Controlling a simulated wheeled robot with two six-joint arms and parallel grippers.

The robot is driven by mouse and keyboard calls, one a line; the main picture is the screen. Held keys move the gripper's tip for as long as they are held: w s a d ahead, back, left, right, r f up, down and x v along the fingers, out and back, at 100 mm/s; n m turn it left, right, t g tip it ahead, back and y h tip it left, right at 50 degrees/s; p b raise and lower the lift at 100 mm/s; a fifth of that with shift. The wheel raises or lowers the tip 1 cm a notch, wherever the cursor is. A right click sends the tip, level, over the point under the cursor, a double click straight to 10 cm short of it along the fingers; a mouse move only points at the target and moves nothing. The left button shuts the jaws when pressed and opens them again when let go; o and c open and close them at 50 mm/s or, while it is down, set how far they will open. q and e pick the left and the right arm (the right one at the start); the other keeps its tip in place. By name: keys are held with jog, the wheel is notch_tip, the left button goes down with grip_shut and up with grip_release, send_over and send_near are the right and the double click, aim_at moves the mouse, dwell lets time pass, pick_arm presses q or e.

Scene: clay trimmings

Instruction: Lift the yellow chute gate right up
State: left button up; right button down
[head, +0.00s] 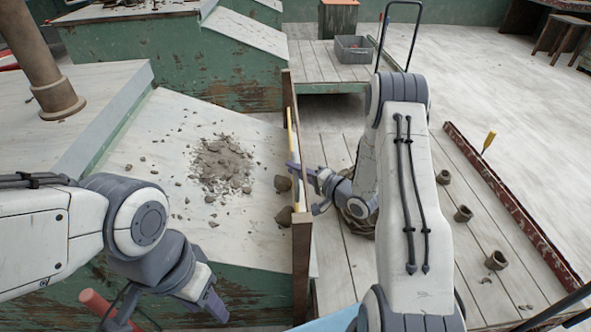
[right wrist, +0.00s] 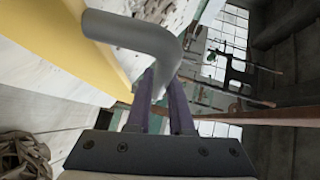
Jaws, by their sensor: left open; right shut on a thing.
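The yellow chute gate (head: 291,135) shows almost edge-on as a thin upright strip at the right edge of the sloping chute (head: 135,135). In the right wrist view its yellow face (right wrist: 85,45) fills the upper left. A grey bent handle (right wrist: 125,32) stands out from it. My right gripper (head: 294,165) is beside the gate; its purple fingers (right wrist: 163,88) are shut on the handle, which partly hides the fingertips. My left gripper (head: 213,303) is open and empty, low over the chute's front edge. The gate's lower edge is hard to make out.
Crumbled clay (head: 222,163) lies on the chute, with larger lumps (head: 283,184) near the gate. A brown wooden post (head: 301,262) stands at the gate's near end. A coiled bundle (head: 357,226) sits below my right forearm. Small clay pots (head: 463,213) stand on the planks at right.

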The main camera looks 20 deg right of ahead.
notch_tip(320, 180, up, 4)
jog(key=p, duration=0.4)
jog(key=shift+d+r, duration=0.1)
jog(key=shift+r, duration=0.15)
jog(key=shift+f, duration=0.1)
jog(key=c, duration=0.8)
grip_release()
jog(key=p+v, duration=0.1)
jog(key=v, duration=0.9)
jog(key=shift+s, duration=0.3)
jog(key=shift+d+f, duration=0.1)
